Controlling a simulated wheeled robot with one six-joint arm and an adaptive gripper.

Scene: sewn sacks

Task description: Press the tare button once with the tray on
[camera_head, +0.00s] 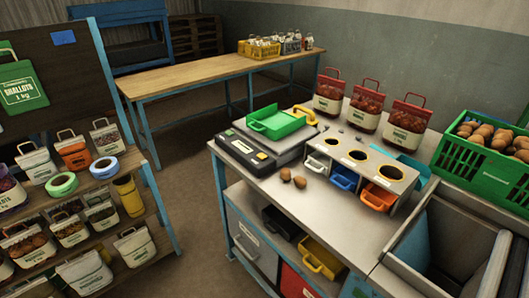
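The scale (255,153) stands at the left end of the grey workbench, with a dark front panel that carries a display and small buttons. A yellow patch on this panel (262,156) may be a button; I cannot tell which one is the tare button. A green tray (277,124) rests on the scale's pale platform and looks empty. A yellow handle-like piece (305,114) is at the tray's right side; I cannot tell whether it belongs to the tray. My gripper is not in view.
Two brown bulbs (293,179) lie in front of the scale. A grey block with three round openings (360,161) stands to its right, with small coloured bins beneath. Red-topped sacks (364,106) stand behind. A green crate (448,160) is at right, a sack shelf (75,197) at left.

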